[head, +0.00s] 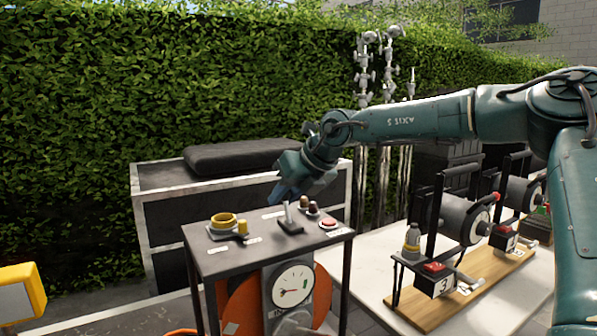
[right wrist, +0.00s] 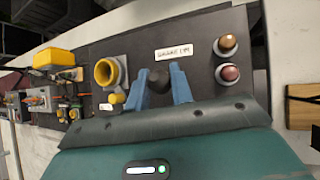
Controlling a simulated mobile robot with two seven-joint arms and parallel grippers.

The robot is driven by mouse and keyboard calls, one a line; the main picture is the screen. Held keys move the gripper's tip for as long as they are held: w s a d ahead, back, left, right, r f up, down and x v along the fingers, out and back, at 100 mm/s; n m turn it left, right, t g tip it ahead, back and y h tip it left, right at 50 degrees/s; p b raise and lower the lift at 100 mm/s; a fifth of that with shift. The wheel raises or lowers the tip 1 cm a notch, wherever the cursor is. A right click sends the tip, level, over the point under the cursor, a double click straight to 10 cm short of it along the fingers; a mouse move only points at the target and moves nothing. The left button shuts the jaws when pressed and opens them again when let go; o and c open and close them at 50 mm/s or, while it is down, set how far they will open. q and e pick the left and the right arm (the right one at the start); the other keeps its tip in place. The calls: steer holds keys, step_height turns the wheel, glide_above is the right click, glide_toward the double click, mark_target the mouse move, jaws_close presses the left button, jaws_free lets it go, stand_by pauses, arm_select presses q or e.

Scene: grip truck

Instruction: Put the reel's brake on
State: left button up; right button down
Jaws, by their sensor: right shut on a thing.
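The reel (head: 240,305) is orange and sits in a dark stand under a grey control panel (head: 215,260). A short lever (head: 288,214) stands on a dark base at the middle of the panel top. My right gripper (head: 285,196) reaches down to the lever's upper end. In the right wrist view the blue fingers (right wrist: 162,90) are shut on the lever's dark knob (right wrist: 158,78), one on each side. A white label (right wrist: 174,52) lies beside it; its text is hard to read. My left gripper is in neither view.
A white table (head: 365,255) with numbered reel units stands right.

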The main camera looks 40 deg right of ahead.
steer(key=shift+w+f+g+p, duration=0.15)
steer(key=shift+w+g+p, duration=0.3)
steer(key=shift+g+p, duration=0.5)
steer(key=shift+f, duration=0.1)
steer(key=c, duration=1.3)
jaws_free()
steer(key=shift+d, duration=0.1)
steer(key=b+v, duration=0.1)
steer(key=v, duration=1.2)
steer(key=shift+s+b, duration=0.1)
steer(key=shift+b, duration=0.3)
